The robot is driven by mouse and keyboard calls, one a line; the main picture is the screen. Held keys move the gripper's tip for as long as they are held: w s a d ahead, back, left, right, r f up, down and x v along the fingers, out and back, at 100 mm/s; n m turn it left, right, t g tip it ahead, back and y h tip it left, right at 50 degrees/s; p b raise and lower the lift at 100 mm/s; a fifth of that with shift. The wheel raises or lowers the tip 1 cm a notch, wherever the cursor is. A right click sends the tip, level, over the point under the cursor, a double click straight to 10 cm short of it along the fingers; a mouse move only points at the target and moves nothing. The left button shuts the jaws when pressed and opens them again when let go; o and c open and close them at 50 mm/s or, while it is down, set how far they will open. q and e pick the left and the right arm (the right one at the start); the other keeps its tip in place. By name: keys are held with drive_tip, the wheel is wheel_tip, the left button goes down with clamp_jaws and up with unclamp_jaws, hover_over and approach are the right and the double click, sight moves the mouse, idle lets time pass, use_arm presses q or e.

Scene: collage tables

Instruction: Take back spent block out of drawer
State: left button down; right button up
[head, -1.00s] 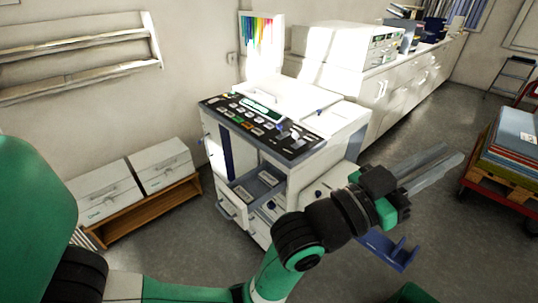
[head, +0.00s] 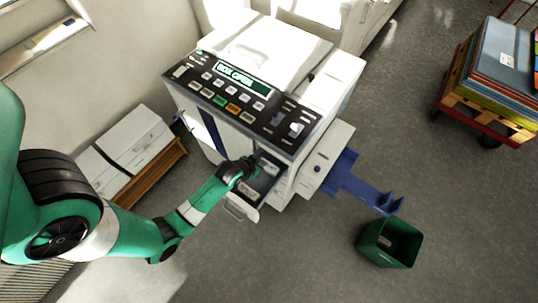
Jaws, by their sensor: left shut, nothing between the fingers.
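An open drawer (head: 241,207) sticks out of the front of the white machine (head: 265,45), below its dark control panel. A pale block (head: 271,169) lies inside the drawer toward its right side; whether it is the spent one I cannot tell. My left gripper (head: 257,160) reaches in from the left and is at the drawer opening, close to the block, shut and empty. Its fingers are small and dark against the machine's shadow, and the wrist hides part of the drawer's inside. My right gripper is not in view.
A green bin (head: 408,247) stands on the floor at right with a small pale item inside. A blue bracket (head: 358,187) juts from the machine's right side. White boxes (head: 128,138) sit on a low wooden shelf at left. A loaded pallet cart (head: 482,118) stands upper right.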

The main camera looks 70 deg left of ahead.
sight(268, 167)
use_arm(q)
drive_tip(key=b+x, duration=0.3)
drive_tip(key=x, duration=0.5)
drive_tip(key=shift+w+a+f, duration=0.15)
drive_tip(key=shift+w+a, duration=0.05)
drive_tip(key=shift+w, duration=0.05)
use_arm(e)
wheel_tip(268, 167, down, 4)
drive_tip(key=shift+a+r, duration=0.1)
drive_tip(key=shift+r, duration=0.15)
